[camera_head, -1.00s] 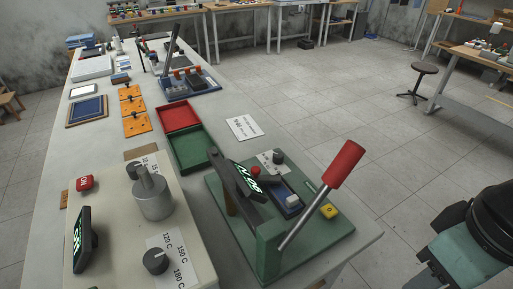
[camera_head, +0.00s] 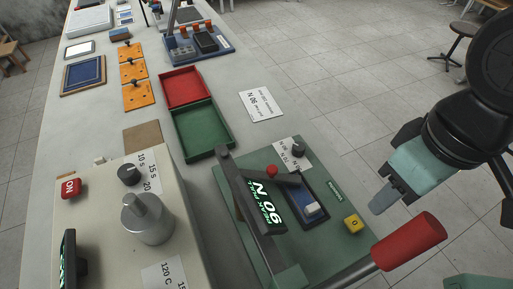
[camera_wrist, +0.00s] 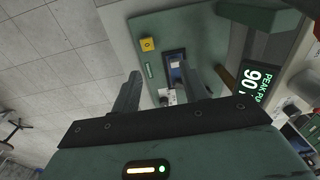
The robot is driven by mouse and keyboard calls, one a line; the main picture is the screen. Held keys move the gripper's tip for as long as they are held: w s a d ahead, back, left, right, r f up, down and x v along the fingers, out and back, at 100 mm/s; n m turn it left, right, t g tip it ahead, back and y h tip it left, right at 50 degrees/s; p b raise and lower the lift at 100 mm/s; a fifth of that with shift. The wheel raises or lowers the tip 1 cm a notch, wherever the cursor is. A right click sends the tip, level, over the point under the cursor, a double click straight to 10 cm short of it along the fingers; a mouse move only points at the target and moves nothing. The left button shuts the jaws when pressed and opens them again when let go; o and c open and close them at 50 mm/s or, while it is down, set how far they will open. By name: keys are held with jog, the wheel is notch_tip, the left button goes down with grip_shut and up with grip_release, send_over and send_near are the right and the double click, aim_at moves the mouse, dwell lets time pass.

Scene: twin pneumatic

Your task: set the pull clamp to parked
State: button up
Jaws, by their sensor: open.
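The pull tester is a green-based fixture (camera_head: 262,172) on the bench, with a dark frame, a display reading 90 N (camera_head: 264,203) and a lever with a red grip (camera_head: 408,240). The lever leans out to the right. A blue tray (camera_head: 305,200) with a pale block sits on the base; I cannot tell which part is the clamp jaw. My gripper (camera_head: 382,203) is above the fixture's right edge, behind the red grip in the picture and apart from it. In the wrist view its two fingers (camera_wrist: 160,85) are spread and empty, with the green base (camera_wrist: 148,20) beyond.
A yellow button (camera_head: 353,223) is at the base's right corner. A cream control box with a grey knob (camera_head: 148,220) and red ON switch (camera_head: 70,187) stands at left. Red (camera_head: 184,87) and green (camera_head: 203,130) trays lie behind.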

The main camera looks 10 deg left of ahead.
jog(key=a, duration=0.1)
notch_tip(320, 180, up, 2)
jog(key=m+g+h+p, duration=0.2)
jog(key=m+g, duration=0.2)
jog(key=m, duration=0.1)
send_over(272, 168)
jog(key=w+a, duration=0.2)
jog(key=w, duration=0.5)
jog(key=p+x, duration=0.2)
jog(key=x, duration=0.6)
jog(key=p+x, duration=0.2)
jog(key=x, duration=0.7)
jog(key=shift+s, duration=0.3)
jog(key=shift+a, duration=0.1)
grip_shut()
